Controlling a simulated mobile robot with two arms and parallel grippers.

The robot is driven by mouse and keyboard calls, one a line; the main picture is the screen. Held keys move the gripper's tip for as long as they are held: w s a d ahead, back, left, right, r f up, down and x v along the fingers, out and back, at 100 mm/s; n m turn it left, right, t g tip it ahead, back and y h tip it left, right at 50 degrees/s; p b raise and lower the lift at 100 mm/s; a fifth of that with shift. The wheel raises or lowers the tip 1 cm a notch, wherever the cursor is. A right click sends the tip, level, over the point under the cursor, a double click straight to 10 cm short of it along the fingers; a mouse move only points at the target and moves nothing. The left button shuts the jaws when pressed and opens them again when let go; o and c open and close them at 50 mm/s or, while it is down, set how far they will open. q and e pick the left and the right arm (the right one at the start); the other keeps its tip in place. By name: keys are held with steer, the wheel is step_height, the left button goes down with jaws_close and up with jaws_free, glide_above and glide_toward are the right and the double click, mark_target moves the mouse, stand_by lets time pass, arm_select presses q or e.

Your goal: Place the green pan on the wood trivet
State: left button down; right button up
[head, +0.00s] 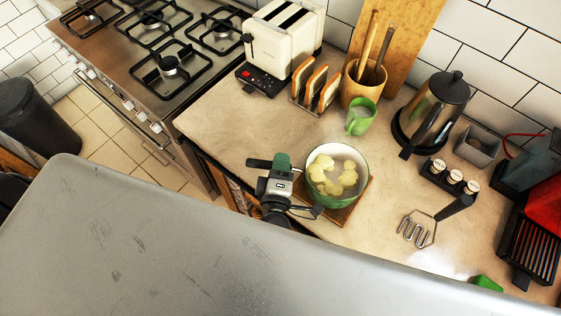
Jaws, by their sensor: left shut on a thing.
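The green pan (336,196), pale inside, holds several yellowish potato pieces and sits over the wood trivet (347,213) on the counter. The trivet's brown edge shows below and to the right of the pan; the rest is hidden under it. I cannot tell whether the pan fully rests on the trivet. My left gripper (283,180) is at the pan's left side, shut on the pan, seemingly by its handle; its fingertips are partly hidden. My right gripper is not in view.
A green mug (360,118), toast rack (315,88) and toaster (285,38) stand behind the pan. A masher (417,229), shakers (455,178) and kettle (434,108) are to the right. The stove (160,60) is at upper left.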

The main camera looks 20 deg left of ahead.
arm_select(q)
steer(key=c, duration=1.1)
jaws_free()
steer(key=shift+f, duration=0.15)
steer(key=shift+s, duration=0.25)
steer(key=s+d+b, duration=0.2)
steer(key=s+b, duration=0.2)
steer(key=s, duration=0.7)
steer(key=shift+s+d+r, duration=0.15)
steer(key=shift+d+r, duration=0.05)
steer(key=shift+r, duration=0.05)
